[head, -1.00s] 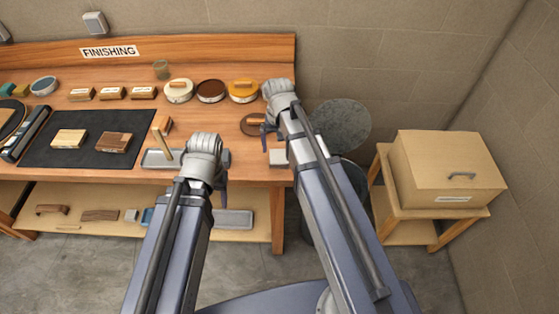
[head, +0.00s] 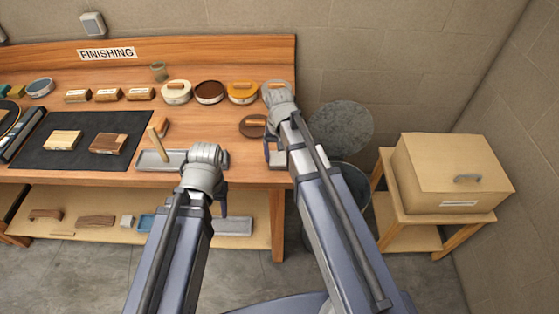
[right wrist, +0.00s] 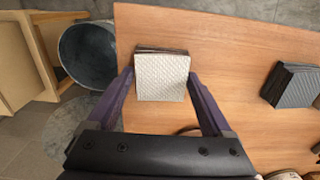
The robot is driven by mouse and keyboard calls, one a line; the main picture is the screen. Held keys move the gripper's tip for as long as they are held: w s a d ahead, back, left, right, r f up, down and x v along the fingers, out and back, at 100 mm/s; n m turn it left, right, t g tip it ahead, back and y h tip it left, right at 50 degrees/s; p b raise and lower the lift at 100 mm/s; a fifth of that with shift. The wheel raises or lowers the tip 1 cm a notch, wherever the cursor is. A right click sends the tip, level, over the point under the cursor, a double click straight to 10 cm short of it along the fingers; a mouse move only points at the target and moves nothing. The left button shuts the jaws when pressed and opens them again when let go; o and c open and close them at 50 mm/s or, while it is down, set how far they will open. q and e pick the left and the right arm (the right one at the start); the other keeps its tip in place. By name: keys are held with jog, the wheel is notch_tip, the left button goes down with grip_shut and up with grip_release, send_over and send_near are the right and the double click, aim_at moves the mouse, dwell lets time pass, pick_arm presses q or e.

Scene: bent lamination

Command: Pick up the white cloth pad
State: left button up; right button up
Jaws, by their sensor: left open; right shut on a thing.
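The white cloth pad (right wrist: 160,78) has a quilted top and lies over a dark layer showing at its far edge. It is near the bench's front right corner and shows partly in the head view (head: 277,158). My right gripper (right wrist: 160,80) is shut on it, one finger at each side. In the head view my right gripper (head: 276,152) hides part of the pad. I cannot tell whether the pad is clear of the bench top. My left gripper (head: 222,203) is open and empty in front of the bench's front edge.
A metal bin (head: 352,190) and a stand with a box (head: 450,175) are at the right.

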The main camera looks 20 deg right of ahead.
aim_at(279, 158)
jog(key=c, duration=0.6)
jog(key=shift+r, duration=0.1)
notch_tip(279, 158, up, 10)
jog(key=p, duration=1)
jog(key=o, duration=0.9)
jog(key=shift+c, duration=0.2)
jog(key=c, duration=0.6)
